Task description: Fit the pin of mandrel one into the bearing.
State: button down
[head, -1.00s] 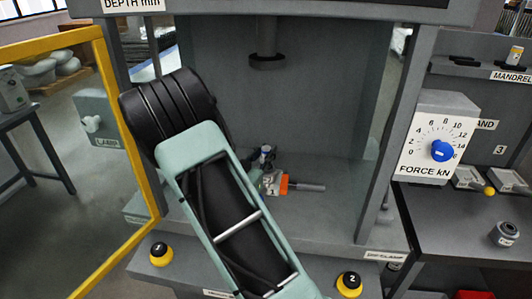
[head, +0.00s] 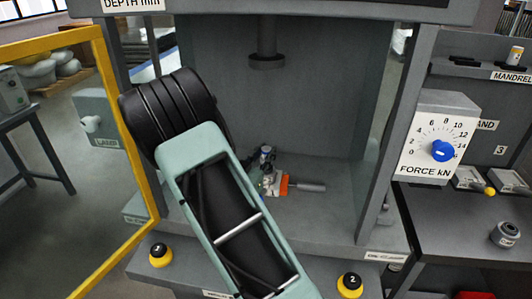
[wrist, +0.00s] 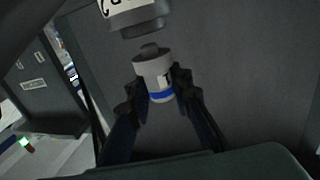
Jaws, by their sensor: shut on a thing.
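A gap shows between ring and mandrel; I cannot tell for sure that this body holds the bearing. In the head view my arm largely hides the gripper, and an orange part (head: 282,185) with a grey cylinder (head: 311,187) shows beside it.
The press ram (head: 267,60) hangs above in the grey press frame. The yellow-framed door (head: 130,120) stands open at left. The force dial box (head: 437,140) and a shelf stand at right. Yellow buttons (head: 161,254) are at the front. The bed right of the grey cylinder is clear.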

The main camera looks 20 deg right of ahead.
jog(key=shift+f+b, duration=1.05)
jog(key=shift+b, duration=0.1)
jog(key=c, duration=1.7)
grip_release()
jog(key=shift+o, duration=0.2)
jog(key=v, duration=1.2)
